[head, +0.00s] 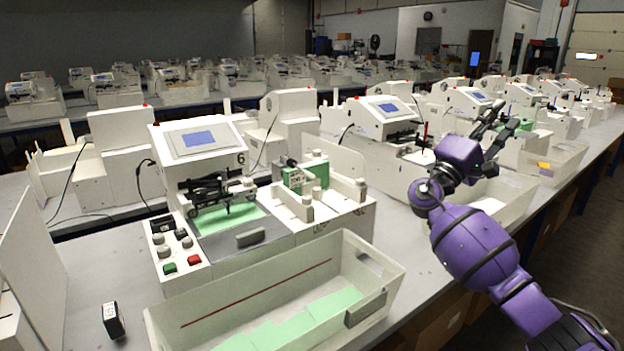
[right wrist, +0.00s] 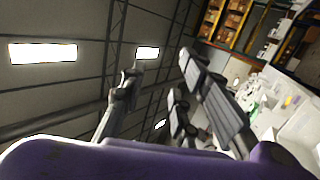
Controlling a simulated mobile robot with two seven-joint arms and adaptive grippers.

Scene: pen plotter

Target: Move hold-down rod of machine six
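Machine six (head: 198,140), a white plotter with a blue screen and the number 6, stands at the left centre in the head view. Its black pen mechanism (head: 215,188) sits above a green card (head: 226,216). To the right is a holder with upright green cards (head: 305,178) and pale blocks and posts around them. I cannot tell for sure which slim part is the hold-down rod. My right gripper (head: 503,118) is raised well to the right of machine six, apart from it. Its fingers are spread and empty; the right wrist view shows them apart (right wrist: 165,97). My left gripper is out of view.
A clear bin (head: 375,262) with green cards stands in front of machine six. A small black-and-white box (head: 113,320) lies on the table at the lower left. More plotters (head: 385,118) line the table to the right. A white panel (head: 30,255) stands at the left.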

